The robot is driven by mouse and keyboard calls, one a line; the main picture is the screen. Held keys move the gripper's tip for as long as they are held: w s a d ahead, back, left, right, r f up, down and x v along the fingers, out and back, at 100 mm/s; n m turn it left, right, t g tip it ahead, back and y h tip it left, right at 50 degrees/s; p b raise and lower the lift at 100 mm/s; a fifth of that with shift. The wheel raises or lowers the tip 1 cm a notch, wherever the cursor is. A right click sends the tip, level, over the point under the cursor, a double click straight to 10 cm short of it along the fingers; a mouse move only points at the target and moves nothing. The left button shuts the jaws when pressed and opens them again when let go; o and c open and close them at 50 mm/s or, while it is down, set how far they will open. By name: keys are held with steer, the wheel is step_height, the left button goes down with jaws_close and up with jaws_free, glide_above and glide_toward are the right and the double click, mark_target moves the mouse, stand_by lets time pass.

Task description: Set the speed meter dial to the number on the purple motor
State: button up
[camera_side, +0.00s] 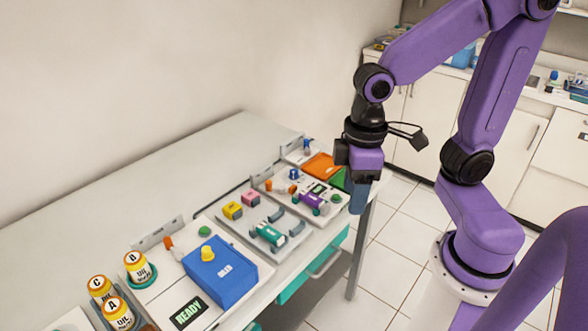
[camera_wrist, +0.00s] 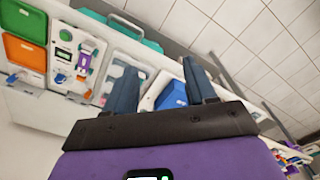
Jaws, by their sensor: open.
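The purple motor (camera_side: 312,201) sits on a pale panel near the right end of the bench. Its number is too small to read. A small dark display (camera_side: 318,188) is beside it. I cannot tell which part is the speed meter dial; a small blue part (camera_side: 294,173) is at the panel's back. My gripper (camera_side: 358,197) hangs right of the panel, apart from the motor. Its blue fingers (camera_wrist: 160,66) are spread and empty.
A teal motor (camera_side: 270,235) and yellow (camera_side: 232,210) and pink (camera_side: 251,197) blocks occupy the middle panel. A blue box (camera_side: 220,272) with a yellow knob, a READY display (camera_side: 188,312) and several bottles stand nearer. An orange tray (camera_side: 322,166) lies behind. The bench's back left is clear.

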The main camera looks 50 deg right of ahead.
steer(key=w+m, duration=0.7)
steer(key=w, duration=0.6)
steer(key=m, duration=1.6)
glide_above(294, 170)
step_height(294, 170, down, 6)
step_height(294, 170, down, 16)
steer(key=shift+a+f, duration=0.1)
steer(key=shift+f, duration=0.15)
steer(key=shift+c, duration=0.3)
jaws_close()
